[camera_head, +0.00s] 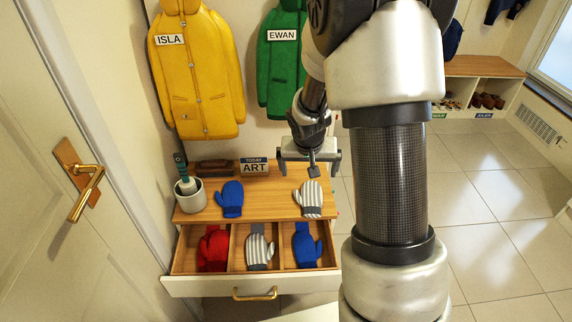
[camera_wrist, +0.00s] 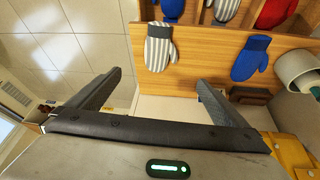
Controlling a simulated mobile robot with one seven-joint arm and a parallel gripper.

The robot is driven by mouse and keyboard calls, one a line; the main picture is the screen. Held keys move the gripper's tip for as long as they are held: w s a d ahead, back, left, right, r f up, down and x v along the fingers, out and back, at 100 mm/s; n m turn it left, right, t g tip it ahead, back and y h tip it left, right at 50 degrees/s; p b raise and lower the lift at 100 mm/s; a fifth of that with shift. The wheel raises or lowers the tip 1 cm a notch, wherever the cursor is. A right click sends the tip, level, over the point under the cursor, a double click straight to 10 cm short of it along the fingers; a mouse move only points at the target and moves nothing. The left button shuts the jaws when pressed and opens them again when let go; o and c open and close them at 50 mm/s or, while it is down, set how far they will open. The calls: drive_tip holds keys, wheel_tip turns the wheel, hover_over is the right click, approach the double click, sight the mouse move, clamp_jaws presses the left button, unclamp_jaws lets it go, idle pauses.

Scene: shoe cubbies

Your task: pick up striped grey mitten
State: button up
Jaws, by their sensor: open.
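One striped grey mitten (camera_head: 310,199) lies on the wooden cabinet top, near its right end; it also shows in the wrist view (camera_wrist: 160,50). A second striped grey mitten (camera_head: 259,250) lies in the middle compartment of the open drawer, partly cut off at the top of the wrist view (camera_wrist: 226,9). My gripper (camera_head: 309,165) is open and empty, above the back right part of the cabinet top. In the wrist view the fingers (camera_wrist: 160,84) are wide apart, with the cabinet-top mitten beyond them and apart from them.
A blue mitten (camera_head: 231,199), a grey pot (camera_head: 190,195) with a brush and an ART sign (camera_head: 254,166) stand or lie on the cabinet top. The drawer (camera_head: 218,287) also holds a red mitten (camera_head: 212,249) and a blue mitten (camera_head: 305,246). Coats hang behind.

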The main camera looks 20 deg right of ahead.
drive_tip(key=b, duration=0.3)
approach(308, 193)
drive_tip(key=x, duration=0.2)
drive_tip(key=shift+f, duration=0.45)
drive_tip(key=shift+w+b+x, duration=0.2)
drive_tip(key=shift+b+x, duration=0.6)
drive_tip(key=shift+x, duration=2.05)
drive_tip(key=shift+d+r, duration=0.1)
drive_tip(key=shift+c, duration=0.3)
drive_tip(key=c, duration=1)
